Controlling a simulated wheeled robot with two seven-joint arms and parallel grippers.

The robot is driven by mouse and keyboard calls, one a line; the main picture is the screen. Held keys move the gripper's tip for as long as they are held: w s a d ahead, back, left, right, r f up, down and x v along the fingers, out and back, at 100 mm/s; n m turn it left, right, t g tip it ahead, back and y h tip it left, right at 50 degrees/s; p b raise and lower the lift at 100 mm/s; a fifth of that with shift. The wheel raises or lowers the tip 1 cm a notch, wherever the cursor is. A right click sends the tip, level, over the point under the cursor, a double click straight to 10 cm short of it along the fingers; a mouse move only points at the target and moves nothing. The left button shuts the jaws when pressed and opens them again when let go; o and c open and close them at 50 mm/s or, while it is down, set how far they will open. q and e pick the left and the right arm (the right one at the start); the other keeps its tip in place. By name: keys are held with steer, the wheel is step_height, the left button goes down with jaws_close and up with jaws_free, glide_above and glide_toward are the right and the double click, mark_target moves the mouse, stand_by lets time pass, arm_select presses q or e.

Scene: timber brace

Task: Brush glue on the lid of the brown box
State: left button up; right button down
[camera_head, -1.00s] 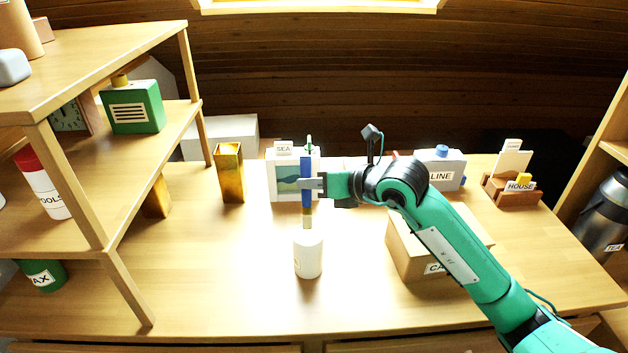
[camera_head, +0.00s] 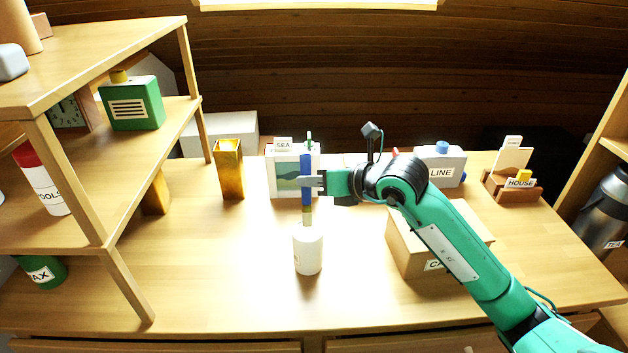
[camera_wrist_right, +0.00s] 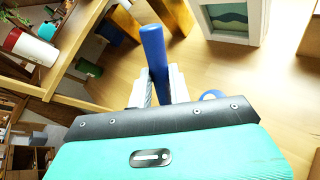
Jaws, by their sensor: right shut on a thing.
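My right gripper (camera_head: 314,183) is shut on a brush with a blue handle (camera_head: 306,166) and holds it upright. The brush's lower end is at the rim of a white pot (camera_head: 308,254); I cannot tell whether it dips inside. In the right wrist view the blue handle (camera_wrist_right: 153,45) stands between the fingers (camera_wrist_right: 160,85). The brown box (camera_head: 408,246) stands closed on the table to the right of the pot. Its label is partly hidden and my right arm crosses in front of its lid. My left gripper is out of view.
A gold vase (camera_head: 230,172), a framed picture (camera_head: 285,188) marked SEA and a grey LINE container (camera_head: 441,168) stand behind. A wooden shelf (camera_head: 120,262) borders the left. A HOUSE card holder (camera_head: 511,188) stands back right. The table front left of the pot is clear.

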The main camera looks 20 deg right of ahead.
arm_select(q)
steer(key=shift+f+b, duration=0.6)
steer(key=shift+b, duration=0.05)
arm_select(e)
steer(key=shift+f, duration=0.75)
stand_by(0.8)
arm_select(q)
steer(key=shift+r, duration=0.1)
arm_select(e)
steer(key=shift+r, duration=0.1)
arm_select(q)
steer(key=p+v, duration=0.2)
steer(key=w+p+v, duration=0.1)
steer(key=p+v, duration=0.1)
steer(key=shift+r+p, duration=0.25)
steer(key=shift+p, duration=0.1)
arm_select(e)
step_height(320, 180, up, 7)
stand_by(0.4)
